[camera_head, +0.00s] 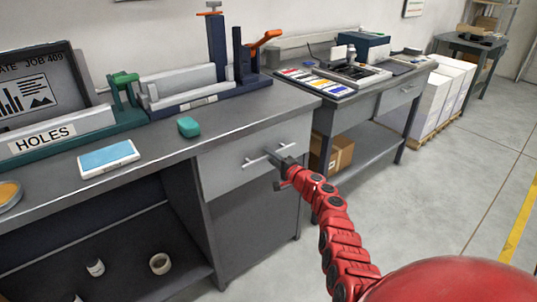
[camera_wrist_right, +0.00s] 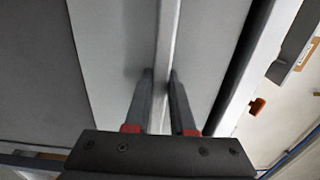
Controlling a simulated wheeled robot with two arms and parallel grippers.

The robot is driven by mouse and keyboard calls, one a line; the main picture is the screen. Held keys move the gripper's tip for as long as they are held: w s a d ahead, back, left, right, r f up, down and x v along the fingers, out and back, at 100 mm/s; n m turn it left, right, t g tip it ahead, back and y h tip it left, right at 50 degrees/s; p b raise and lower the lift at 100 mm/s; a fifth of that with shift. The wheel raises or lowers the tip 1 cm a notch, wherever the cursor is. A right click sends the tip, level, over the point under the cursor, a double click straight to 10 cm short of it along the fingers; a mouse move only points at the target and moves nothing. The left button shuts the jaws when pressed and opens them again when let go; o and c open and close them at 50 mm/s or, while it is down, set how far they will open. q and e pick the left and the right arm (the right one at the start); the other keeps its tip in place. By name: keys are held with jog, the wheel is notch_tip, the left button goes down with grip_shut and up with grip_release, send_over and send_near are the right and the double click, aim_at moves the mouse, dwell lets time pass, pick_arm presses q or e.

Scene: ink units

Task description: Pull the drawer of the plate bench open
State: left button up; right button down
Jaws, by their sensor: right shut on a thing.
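The plate bench (camera_head: 160,178) is a grey workbench on the left in the head view. Its drawer (camera_head: 230,168) has a light grey front under the right end of the top, and looks closed. A thin bar handle (camera_head: 257,160) runs across that front. My right gripper (camera_head: 280,160) is shut on the handle and hides part of it. In the right wrist view the two dark fingers (camera_wrist_right: 160,90) lie on either side of the handle bar (camera_wrist_right: 167,40), with the drawer front behind. My left gripper is not in view.
On the bench top are a teal block (camera_head: 188,127), a blue-topped pad (camera_head: 108,158) and a green HOLES fixture (camera_head: 60,140). A second bench (camera_head: 375,88) stands to the right, with a cardboard box (camera_head: 338,153) beneath. The floor (camera_head: 430,190) in front is clear.

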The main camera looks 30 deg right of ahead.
jog(key=s+d+p, duration=0.2)
jog(key=s+p, duration=0.4)
jog(key=s, duration=2.3)
jog(key=shift+d, duration=0.15)
jog(key=c, duration=0.8)
grip_release()
jog(key=shift+o, duration=0.2)
jog(key=s+d, duration=0.1)
jog(key=s, duration=1.6)
jog(key=shift+s+d+b, duration=0.15)
jog(key=shift+b, duration=0.15)
